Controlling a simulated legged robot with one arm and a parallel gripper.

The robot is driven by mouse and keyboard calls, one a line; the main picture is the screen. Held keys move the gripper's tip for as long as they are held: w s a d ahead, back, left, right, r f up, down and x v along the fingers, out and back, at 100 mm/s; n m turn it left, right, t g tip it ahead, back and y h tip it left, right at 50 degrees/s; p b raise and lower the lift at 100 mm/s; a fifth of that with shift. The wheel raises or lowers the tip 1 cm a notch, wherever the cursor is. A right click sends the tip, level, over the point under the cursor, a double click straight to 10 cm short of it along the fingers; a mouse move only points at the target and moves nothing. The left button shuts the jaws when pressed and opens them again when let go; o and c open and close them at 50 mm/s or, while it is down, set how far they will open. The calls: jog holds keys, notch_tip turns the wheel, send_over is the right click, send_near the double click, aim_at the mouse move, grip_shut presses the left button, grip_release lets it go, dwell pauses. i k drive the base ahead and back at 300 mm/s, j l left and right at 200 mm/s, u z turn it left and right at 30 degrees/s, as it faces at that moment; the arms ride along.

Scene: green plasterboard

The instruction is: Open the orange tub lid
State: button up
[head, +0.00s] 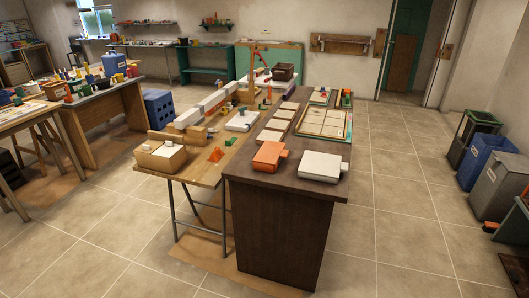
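An orange tub (270,155) sits on the near left part of the dark brown counter (288,180). It is a low box with a flat orange top and a small tab sticking out on its right side. Its top looks closed, but the seam between lid and body is too small to make out. A similar white tub (320,167) stands just to its right, apart from it. My gripper does not show in the head view.
A wooden table (205,172) with blocks and a cardboard box (161,158) adjoins the counter's left side. Flat panels lie behind the tubs. Blue (487,163) and grey bins line the right wall. Tiled floor (395,225) is clear right of the counter.

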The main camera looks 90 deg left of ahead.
aim_at(269, 153)
jog(key=u, duration=2.9)
jog(key=i+j+u, duration=0.2)
jog(key=i, duration=0.7)
jog(key=i+l+u, duration=0.15)
jog(key=i, duration=0.75)
jog(key=i+l+u, duration=0.2)
jog(key=i, duration=0.7)
